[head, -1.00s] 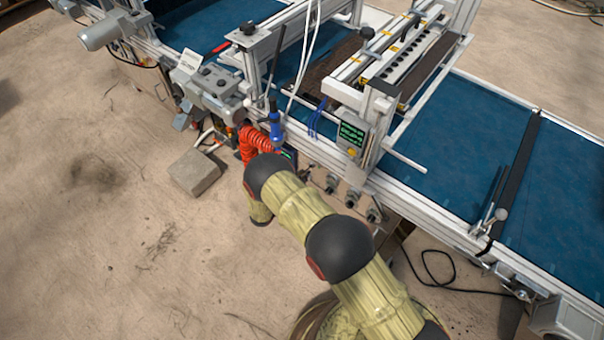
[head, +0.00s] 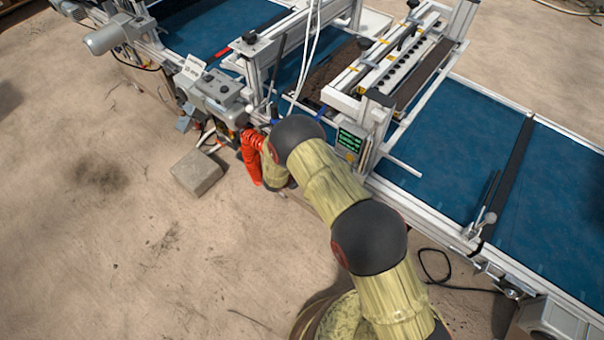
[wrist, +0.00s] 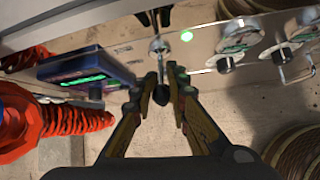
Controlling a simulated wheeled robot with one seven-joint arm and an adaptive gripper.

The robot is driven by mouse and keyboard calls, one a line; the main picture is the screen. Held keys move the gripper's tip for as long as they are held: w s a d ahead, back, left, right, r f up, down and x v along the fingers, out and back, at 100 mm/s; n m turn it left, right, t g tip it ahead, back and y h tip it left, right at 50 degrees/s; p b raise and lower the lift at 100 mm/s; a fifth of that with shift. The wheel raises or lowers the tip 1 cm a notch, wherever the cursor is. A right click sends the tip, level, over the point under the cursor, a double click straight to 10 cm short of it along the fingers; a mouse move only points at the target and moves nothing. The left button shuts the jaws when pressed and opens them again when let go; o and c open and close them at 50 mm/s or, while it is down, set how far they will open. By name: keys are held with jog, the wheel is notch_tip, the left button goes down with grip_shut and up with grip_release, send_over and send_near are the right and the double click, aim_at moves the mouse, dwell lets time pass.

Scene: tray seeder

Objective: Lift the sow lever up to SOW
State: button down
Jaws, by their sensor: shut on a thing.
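The sow lever (wrist: 160,66) shows in the wrist view as a thin metal shaft running from a round pivot on the panel to a dark knob. My gripper (wrist: 160,86) is shut on the sow lever, with a finger on either side near its knob end. In the head view my arm hides the gripper and the lever. I cannot read a SOW mark on the panel (wrist: 205,55).
A box with a green display (wrist: 85,75) and a red coiled hose (wrist: 75,121) are left of my gripper. Round fittings (wrist: 235,45) are on the right. In the head view, the blue conveyor (head: 450,150) lies beyond my arm, and a grey block (head: 196,173) is on the floor.

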jog(key=shift+s+d+f, duration=0.15)
jog(key=shift+s+d, duration=0.05)
jog(key=c, duration=2.1)
grip_release()
jog(key=o, duration=0.4)
jog(key=shift+w+a, duration=0.1)
jog(key=shift+w, duration=0.05)
jog(key=shift+r, duration=0.2)
jog(key=v, duration=1.2)
jog(key=shift+f, duration=0.15)
